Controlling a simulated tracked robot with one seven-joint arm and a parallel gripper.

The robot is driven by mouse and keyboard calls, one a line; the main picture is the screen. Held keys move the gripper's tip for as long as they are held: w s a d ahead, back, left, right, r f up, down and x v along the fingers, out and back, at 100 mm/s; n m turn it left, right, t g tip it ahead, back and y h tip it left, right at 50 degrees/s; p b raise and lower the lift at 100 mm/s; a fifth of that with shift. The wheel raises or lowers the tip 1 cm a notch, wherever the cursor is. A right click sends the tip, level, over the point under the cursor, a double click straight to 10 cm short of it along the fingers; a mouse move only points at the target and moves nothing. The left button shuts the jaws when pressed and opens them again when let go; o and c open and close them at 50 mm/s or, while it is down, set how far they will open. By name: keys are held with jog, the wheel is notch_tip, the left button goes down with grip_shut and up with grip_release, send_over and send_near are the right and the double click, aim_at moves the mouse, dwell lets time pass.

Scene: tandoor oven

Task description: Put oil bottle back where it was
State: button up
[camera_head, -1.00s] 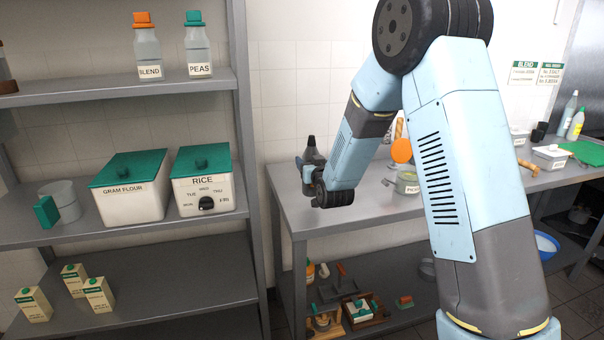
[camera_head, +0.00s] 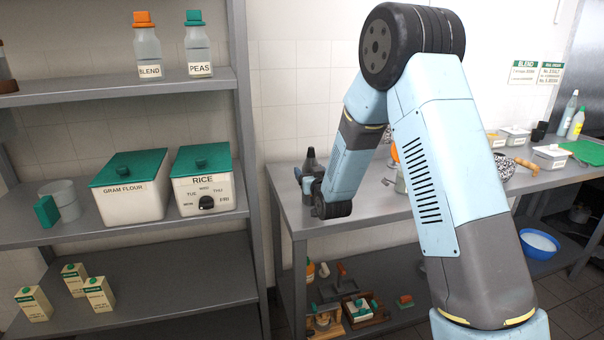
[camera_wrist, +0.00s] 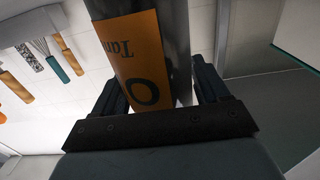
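The oil bottle (camera_head: 310,163) is dark with a narrow top and stands roughly upright at the left end of the steel table. In the wrist view its dark body (camera_wrist: 178,60) carries an orange label, partly readable and upside down. My gripper (camera_head: 308,186) is at the bottle, with my arm reaching in from the right. In the wrist view my gripper's fingers (camera_wrist: 160,92) lie on both sides of the bottle, shut on it. The bottle's base is hidden, so I cannot tell whether it touches the table.
The steel table (camera_head: 290,215) runs right, with pots and white boxes (camera_head: 550,152) further along. Tools and a crate (camera_head: 362,312) fill the lower shelf. My arm hides the table's middle.

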jog(key=shift+o, duration=1.4)
jog(key=shift+r, duration=0.1)
jog(key=v, duration=1.2)
jog(key=s+d+r+m+g+h, duration=0.25)
jog(key=s+d+r+g, duration=0.35)
jog(key=s+d+r, duration=0.6)
jog(key=s+d+r+g+h, duration=0.1)
jog(key=s+d+r+g, duration=0.1)
jog(key=s, duration=0.9)
jog(key=s+d+r+g+h, duration=0.1)
jog(key=s+d+r+g, duration=0.1)
jog(key=s, duration=0.9)
jog(key=shift+s+d+r+m+g, duration=0.25)
jog(key=shift+s+d+m+g, duration=0.1)
jog(key=shift+d+g, duration=0.65)
